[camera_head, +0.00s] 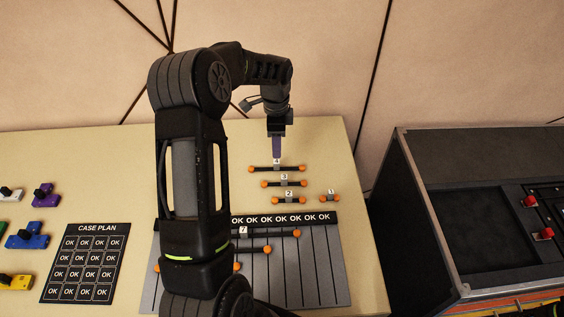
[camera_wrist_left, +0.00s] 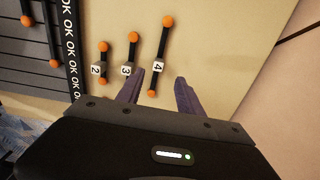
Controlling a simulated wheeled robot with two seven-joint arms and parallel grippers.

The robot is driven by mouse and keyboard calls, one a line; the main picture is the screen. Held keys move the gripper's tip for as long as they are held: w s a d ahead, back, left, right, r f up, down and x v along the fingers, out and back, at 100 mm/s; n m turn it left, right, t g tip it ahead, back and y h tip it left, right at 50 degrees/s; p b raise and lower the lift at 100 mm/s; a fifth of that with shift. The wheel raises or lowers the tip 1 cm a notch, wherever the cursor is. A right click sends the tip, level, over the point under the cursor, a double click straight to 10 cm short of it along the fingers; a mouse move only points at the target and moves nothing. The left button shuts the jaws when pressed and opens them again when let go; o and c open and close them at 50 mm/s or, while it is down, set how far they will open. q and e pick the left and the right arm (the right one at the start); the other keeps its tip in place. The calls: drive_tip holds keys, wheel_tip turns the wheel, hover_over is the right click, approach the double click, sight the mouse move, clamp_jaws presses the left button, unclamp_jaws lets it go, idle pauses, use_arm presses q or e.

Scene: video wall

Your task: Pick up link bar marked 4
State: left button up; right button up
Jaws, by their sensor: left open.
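The link bar marked 4 (camera_head: 263,168) is a dark bar with orange ends and a white number tag. It lies on the beige table, farthest back in a column of link bars. In the left wrist view the bar (camera_wrist_left: 163,45) lies just ahead of the fingers, its tag and lower end near the gap between them. My left gripper (camera_head: 276,154) points down over this bar, and its purple fingers are apart and empty. The fingers also show in the left wrist view (camera_wrist_left: 160,92). My right gripper is in neither view.
Link bars marked 3 (camera_head: 293,184), 2 (camera_head: 288,201) and 1 (camera_head: 330,198) lie nearer. A grey slotted board (camera_head: 325,265) with an OK strip holds more bars. A case plan card (camera_head: 84,262) and coloured blocks lie left. A black case (camera_head: 430,215) stands right.

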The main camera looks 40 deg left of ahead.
sight(277, 161)
use_arm(q)
drive_tip(key=shift+f, duration=1.35)
drive_tip(key=shift+p, duration=0.35)
drive_tip(key=shift+s+f, duration=0.1)
drive_tip(key=shift+f, duration=0.25)
wheel_tip(277, 161, down, 4)
drive_tip(key=shift+s+r+p, duration=0.1)
drive_tip(key=shift+r+p, duration=0.1)
drive_tip(key=shift+p, duration=0.6)
drive_tip(key=shift+f, duration=0.45)
drive_tip(key=shift+c, duration=0.4)
clamp_jaws()
